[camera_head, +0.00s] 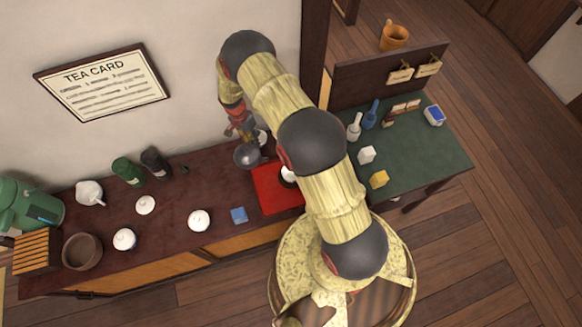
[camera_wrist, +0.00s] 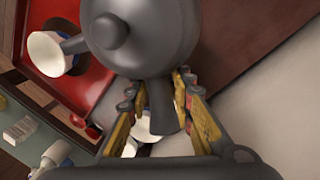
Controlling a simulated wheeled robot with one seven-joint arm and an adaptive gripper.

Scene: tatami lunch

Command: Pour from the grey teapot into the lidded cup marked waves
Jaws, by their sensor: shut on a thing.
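My gripper (camera_wrist: 159,84) is shut on the handle of the grey teapot (camera_wrist: 145,35). The teapot is held above the red tray (camera_head: 270,198); in the head view the teapot (camera_head: 247,155) is at the tray's back left corner. In the wrist view its spout points left, with the tip at the rim of an open white cup (camera_wrist: 46,68) on the tray. That cup shows some blue; I cannot make out waves. In the head view my arm partly hides a white cup (camera_head: 288,174) on the tray. No liquid stream is visible.
Lidded white cups (camera_head: 199,221) and a white teapot (camera_head: 90,192) stand left on the dark counter (camera_head: 165,240). A blue square (camera_head: 239,215) lies left of the tray. Bottles (camera_head: 354,128) stand on the green table (camera_head: 425,155) at right. The wall is close behind.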

